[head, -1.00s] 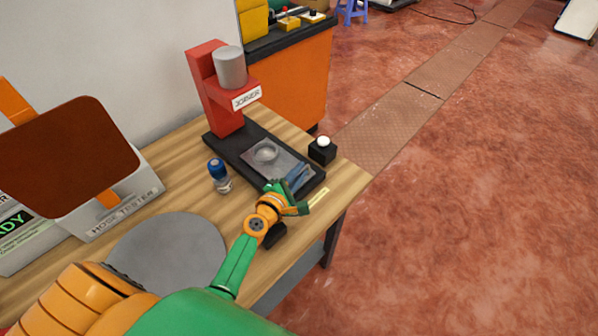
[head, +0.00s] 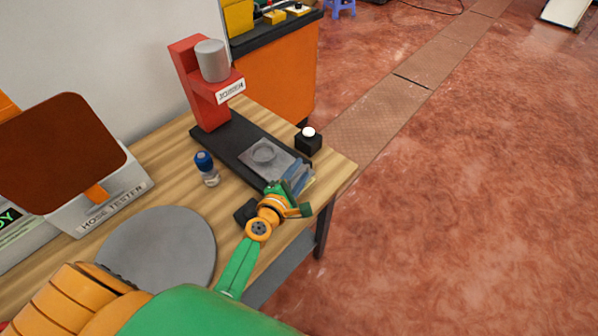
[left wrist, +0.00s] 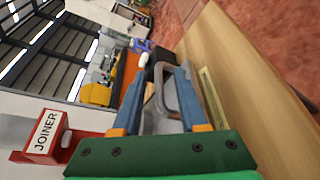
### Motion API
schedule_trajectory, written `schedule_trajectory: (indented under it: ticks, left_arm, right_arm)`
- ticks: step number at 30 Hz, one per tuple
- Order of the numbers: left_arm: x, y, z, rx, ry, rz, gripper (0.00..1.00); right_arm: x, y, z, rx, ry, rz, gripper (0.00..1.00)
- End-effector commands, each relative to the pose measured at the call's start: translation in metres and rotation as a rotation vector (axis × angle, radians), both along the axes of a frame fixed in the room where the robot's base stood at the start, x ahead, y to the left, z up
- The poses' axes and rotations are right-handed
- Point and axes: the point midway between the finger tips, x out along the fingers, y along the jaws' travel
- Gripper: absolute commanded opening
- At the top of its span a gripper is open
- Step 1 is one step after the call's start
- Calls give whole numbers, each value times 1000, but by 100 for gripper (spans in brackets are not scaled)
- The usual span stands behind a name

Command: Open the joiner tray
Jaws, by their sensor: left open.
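The joiner has a red post (head: 193,92) with a grey cylinder at its top and a dark base (head: 225,145). The red joiner head (left wrist: 45,138) shows at lower left. My right gripper is not in view.
A black block with a white button (head: 308,140) stands right beside the base. A blue-capped bottle (head: 206,168) stands left of it. A grey disc (head: 160,250) and the hose tester (head: 105,205) are farther left. The table's edge is close to my gripper.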

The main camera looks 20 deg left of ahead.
Motion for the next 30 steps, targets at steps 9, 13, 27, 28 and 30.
schedule_trajectory:
  ticks: [9, 13, 27, 28, 30]
  left_arm:
    - [-45, 1, 9, 0, 3, -1, 42]
    - [-61, 2, 13, 1, 1, -1, 42]
    - [-69, 2, 15, 1, 0, 0, 42]
    - [-69, 2, 15, 1, 0, 0, 42]
    - [-69, 2, 15, 1, 0, 0, 42]
  right_arm:
    - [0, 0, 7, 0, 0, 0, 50]
    - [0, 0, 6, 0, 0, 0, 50]
    - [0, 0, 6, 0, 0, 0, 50]
    - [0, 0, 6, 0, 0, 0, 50]
    - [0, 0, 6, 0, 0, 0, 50]
